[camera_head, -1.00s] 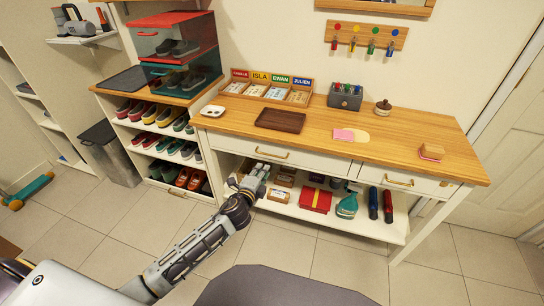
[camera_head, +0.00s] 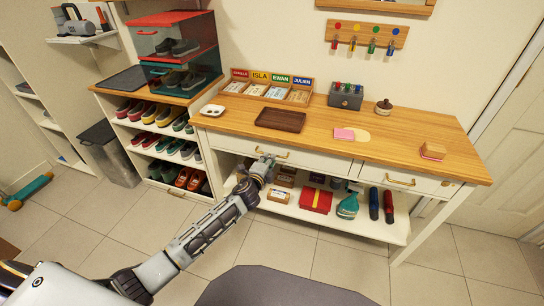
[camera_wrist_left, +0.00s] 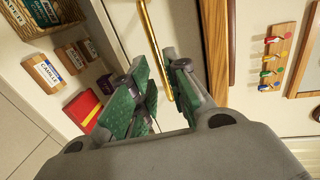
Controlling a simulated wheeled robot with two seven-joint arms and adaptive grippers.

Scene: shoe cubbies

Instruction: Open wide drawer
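The wide drawer (camera_head: 318,162) is the long white front under the left and middle of the wooden table top, and it looks closed. Its brass handle (camera_head: 278,155) is a horizontal bar, and the handle also shows in the left wrist view (camera_wrist_left: 152,38). My left gripper (camera_head: 265,162) is at the left part of this handle. In the left wrist view my left gripper (camera_wrist_left: 162,75) has its green-padded fingers apart, with the end of the bar seen between them. I cannot tell whether either finger touches it. My right gripper is in neither view.
The table top holds a dark tray (camera_head: 281,120), a card holder (camera_head: 268,90) and a grey box (camera_head: 345,96). A narrow drawer (camera_head: 405,181) is at the right. Below, a shelf (camera_head: 375,227) holds a red box (camera_head: 316,200) and several other items. The floor in front is clear.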

